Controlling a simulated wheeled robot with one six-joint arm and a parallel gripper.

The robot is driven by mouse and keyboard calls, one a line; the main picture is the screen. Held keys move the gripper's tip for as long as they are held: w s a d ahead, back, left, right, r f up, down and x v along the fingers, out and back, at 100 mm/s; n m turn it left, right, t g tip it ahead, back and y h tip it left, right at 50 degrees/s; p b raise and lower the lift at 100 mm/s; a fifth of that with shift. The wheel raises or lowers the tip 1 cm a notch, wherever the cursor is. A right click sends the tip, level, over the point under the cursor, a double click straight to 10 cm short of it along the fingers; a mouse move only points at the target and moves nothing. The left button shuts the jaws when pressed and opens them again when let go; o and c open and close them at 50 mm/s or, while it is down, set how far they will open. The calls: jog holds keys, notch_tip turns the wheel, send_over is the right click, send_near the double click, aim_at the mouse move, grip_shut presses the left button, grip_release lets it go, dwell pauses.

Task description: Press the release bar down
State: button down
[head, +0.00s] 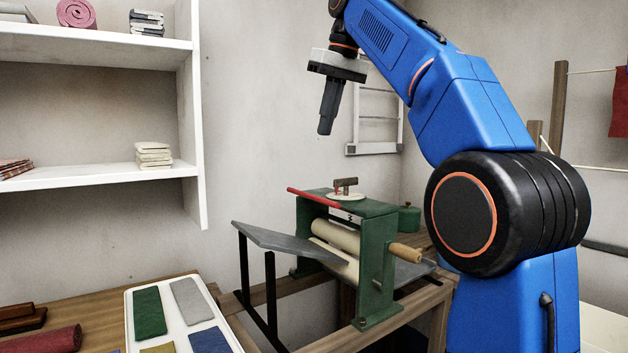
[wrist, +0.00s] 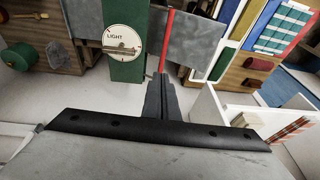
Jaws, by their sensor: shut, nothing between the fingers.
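A green mangle (head: 376,250) with cream rollers (head: 336,237) stands on a wooden stand. The red release bar (head: 313,197) lies along its top and sticks out past the frame to the left. In the wrist view the red bar (wrist: 168,38) runs beside the mangle's green top (wrist: 125,12). My gripper (head: 325,130) is shut and empty, pointing down in the air above the mangle, apart from the bar. In the wrist view my gripper (wrist: 162,78) overlaps the bar's near end in the picture.
A round dial (wrist: 123,41) marked LIGHT, with a pointer, sits on the mangle's top. A grey sloping board (head: 285,243) is on its left and a wooden handle (head: 405,252) on its right. White shelves (head: 190,100) stand at left; a white tray (head: 133,318) of cloths lies below.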

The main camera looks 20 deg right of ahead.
jog(key=shift+f, duration=0.1)
send_over(307, 197)
jog(key=d, duration=0.2)
notch_tip(307, 197, down, 12)
jog(key=shift+s+a+f, duration=0.2)
jog(key=shift+s+f, duration=0.15)
jog(key=shift+f, duration=0.3)
jog(key=shift+a+f, duration=0.1)
jog(key=shift+a, duration=0.05)
jog(key=shift+s+a+f+t+h, duration=0.15)
jog(key=shift+a+f+t+h, duration=0.15)
jog(key=shift+h, duration=0.3)
jog(key=shift+s+a+f+t+h, duration=0.2)
jog(key=shift+a+h, duration=0.2)
jog(key=shift+h, duration=0.2)
jog(key=shift+s+a+f+n+t+h, duration=0.1)
jog(key=shift+a+f+n+t+h, duration=0.15)
jog(key=shift+f+h, duration=0.3)
jog(key=shift+a+f+n+t+h, duration=0.15)
jog(key=shift+a+f+h, duration=0.2)
jog(key=shift+h, duration=0.3)
jog(key=shift+f, duration=0.25)
